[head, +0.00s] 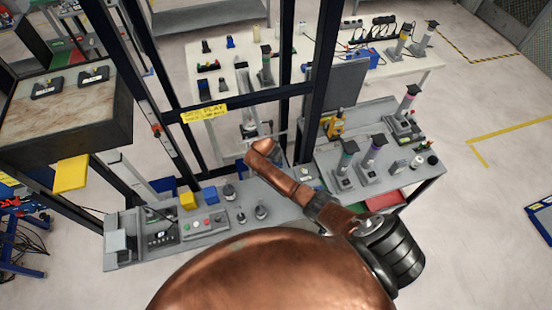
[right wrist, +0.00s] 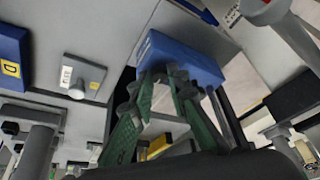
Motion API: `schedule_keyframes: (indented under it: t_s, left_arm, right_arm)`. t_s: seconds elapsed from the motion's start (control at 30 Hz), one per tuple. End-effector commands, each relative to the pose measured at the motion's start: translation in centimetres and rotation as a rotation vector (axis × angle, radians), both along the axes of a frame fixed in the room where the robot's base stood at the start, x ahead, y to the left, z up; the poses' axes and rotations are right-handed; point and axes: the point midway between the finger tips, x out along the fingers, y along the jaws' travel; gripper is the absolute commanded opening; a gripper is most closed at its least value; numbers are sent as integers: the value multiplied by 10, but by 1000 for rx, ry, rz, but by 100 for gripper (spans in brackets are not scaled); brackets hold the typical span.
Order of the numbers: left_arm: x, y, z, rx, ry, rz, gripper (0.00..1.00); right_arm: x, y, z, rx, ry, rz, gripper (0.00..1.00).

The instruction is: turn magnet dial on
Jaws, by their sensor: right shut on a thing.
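My right gripper (right wrist: 168,80) shows in the right wrist view with its two green fingers close together at a blue block (right wrist: 190,58). It is shut on this block, though the exact contact is partly hidden by the fingertips. A grey plate with a small knob and a label (right wrist: 84,77) is on the pale panel to the left; I cannot tell whether it is the magnet dial. In the head view my copper right arm reaches over the grey bench (head: 280,222) to the dark frame, and its gripper cannot be made out. My left gripper is in neither view.
A control box with buttons (head: 205,222) and several small fixtures stand on the bench's left part. A white table (head: 225,65) stands behind.

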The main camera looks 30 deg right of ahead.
Motion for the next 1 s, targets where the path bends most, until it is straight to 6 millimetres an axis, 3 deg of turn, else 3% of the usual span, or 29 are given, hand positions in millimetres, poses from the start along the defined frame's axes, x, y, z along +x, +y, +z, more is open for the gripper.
schedule_keyframes:
  t_s: [0.07, 0.1, 0.33, 0.67, 1.0]
  left_arm:
    - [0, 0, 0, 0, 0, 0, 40]
    - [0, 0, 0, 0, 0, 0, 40]
    - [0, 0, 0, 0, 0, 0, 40]
    - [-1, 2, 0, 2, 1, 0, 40]
    - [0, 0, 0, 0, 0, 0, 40]
  right_arm:
    - [0, -2, 1, -3, -1, -1, 0]
    - [0, -2, 1, -3, -1, -1, 17]
    - [0, -1, 1, -2, -1, 0, 32]
    - [0, 0, 3, -1, -1, 1, 33]
    - [-13, 23, 47, 5, 0, 2, 33]
